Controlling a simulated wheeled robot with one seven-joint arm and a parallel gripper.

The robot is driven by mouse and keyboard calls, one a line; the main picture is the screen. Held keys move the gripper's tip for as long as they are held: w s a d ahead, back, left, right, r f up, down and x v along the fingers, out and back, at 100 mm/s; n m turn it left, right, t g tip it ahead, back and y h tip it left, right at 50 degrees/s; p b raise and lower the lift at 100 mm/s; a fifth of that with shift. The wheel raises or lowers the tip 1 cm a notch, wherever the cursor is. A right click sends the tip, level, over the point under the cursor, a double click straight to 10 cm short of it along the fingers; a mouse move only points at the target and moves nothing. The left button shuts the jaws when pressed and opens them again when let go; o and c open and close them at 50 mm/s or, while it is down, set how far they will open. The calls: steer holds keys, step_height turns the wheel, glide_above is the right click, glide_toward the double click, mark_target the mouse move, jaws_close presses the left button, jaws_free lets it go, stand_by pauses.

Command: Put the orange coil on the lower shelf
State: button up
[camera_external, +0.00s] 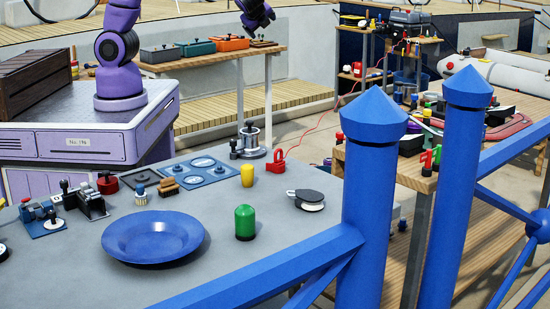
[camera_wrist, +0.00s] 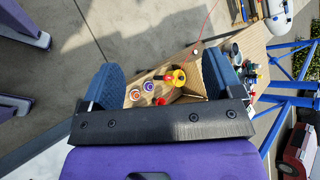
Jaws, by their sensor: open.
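My gripper shows in the wrist view (camera_wrist: 162,82) with its two blue finger pads wide apart and nothing held between them. Below it, a small orange ring (camera_wrist: 135,94), which looks like the orange coil, lies on a wooden surface beside a purple ring (camera_wrist: 148,86). The gripper is well above it, not touching. In the external view, a dark end part of my arm hangs at the top edge. A wooden bench at the back right has a lower shelf (camera_external: 376,74) with small red items. I cannot make out the coil there.
In the wrist view, a yellow-and-red item (camera_wrist: 177,78) and a red item (camera_wrist: 160,101) stand near the rings. In the external view, another bench (camera_external: 262,48) carries several coloured boxes. A thin red cord (camera_external: 330,110) runs to the back bench.

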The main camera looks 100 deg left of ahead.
steer(key=s+d+r+n+t+h, duration=0.1)
steer(key=s+d+r+n+h, duration=0.2)
steer(key=s, duration=0.5)
steer(key=s+d+r+n+t+h, duration=0.1)
steer(key=s+d+r+n+h, duration=0.2)
steer(key=s, duration=0.6)
steer(key=s+d+r+n+t+h, duration=0.1)
steer(key=s+d+r+n+h, duration=0.2)
steer(key=s+d+r+h, duration=0.2)
steer(key=s+d+r, duration=0.1)
steer(key=s+d, duration=0.2)
steer(key=s, duration=0.1)
steer(key=shift+d+r+n+t, duration=0.15)
steer(key=shift+n+t, duration=0.15)
steer(key=shift+t, duration=0.1)
